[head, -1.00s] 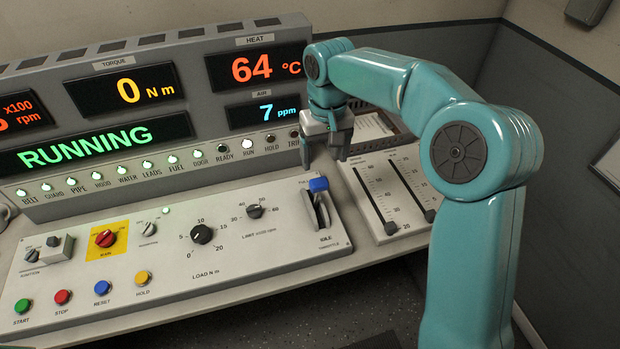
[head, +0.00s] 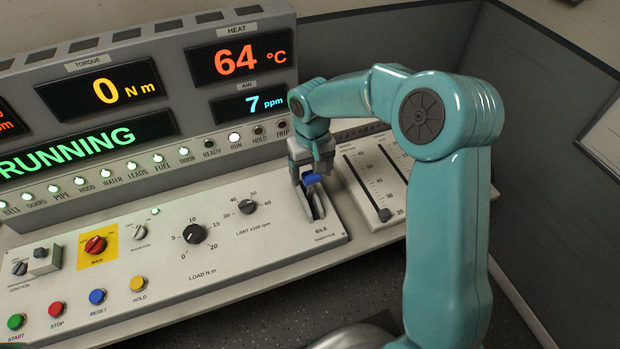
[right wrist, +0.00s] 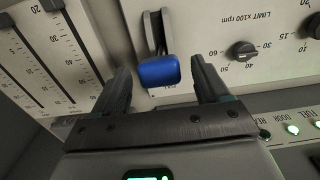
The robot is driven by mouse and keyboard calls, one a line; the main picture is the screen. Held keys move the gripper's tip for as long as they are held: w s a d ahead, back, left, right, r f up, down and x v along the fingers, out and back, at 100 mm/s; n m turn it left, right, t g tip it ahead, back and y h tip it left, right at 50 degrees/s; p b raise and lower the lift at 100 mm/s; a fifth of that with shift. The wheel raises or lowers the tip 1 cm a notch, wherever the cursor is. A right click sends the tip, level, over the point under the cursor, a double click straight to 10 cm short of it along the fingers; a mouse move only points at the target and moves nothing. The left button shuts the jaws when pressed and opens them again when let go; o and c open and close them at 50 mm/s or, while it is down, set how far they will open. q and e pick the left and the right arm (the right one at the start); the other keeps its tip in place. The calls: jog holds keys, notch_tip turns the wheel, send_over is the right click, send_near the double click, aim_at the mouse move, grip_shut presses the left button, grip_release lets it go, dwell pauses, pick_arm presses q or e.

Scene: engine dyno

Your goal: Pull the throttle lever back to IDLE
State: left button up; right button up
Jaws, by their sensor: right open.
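The throttle lever has a blue knob (head: 312,179) and stands in its slotted plate at the right end of the sloped control panel, with the IDLE label at the slot's near end. The knob is toward the far end of the slot. My right gripper (head: 312,180) is open, pointing down with its fingers around the knob. In the right wrist view the blue knob (right wrist: 160,71) sits between the two open fingers (right wrist: 162,85), with a gap visible on each side. Part of the knob is hidden by the gripper in the head view. My left gripper is not in view.
The LIMIT knob (head: 247,207) and LOAD knob (head: 194,234) are left of the lever. A slider panel (head: 368,185) lies close on the right. The display console (head: 160,100) rises behind, reading RUNNING. Coloured buttons line the panel's near left edge.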

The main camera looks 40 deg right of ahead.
aim_at(312, 182)
notch_tip(312, 182, down, 4)
jog(key=shift+s+r, duration=0.15)
jog(key=shift+w+f, duration=0.25)
jog(key=shift+f, duration=0.1)
jog(key=shift+s+d, duration=0.1)
jog(key=shift+s, duration=0.1)
